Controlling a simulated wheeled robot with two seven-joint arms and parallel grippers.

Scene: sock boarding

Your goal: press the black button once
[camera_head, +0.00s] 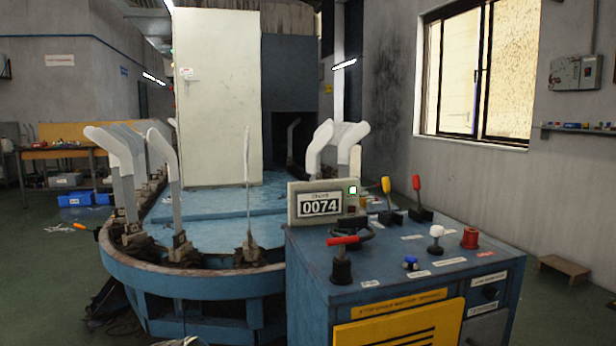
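The blue control console (400,300) stands at front right, with several controls on its top. No black button stands out clearly. A black curved handle (358,228) sits behind the red-handled lever (342,258) and may hide part of the top. A counter display (320,207) reads 0074, with a small lit green lamp (352,190) at its upper right. Neither of my grippers can be made out.
A blue button (410,263), a white-knobbed lever (436,239), a red button (470,238), a yellow lever (388,199) and another red lever (418,198) crowd the console top. Left of it stands the oval blue machine (190,284) with upright sock forms (172,180).

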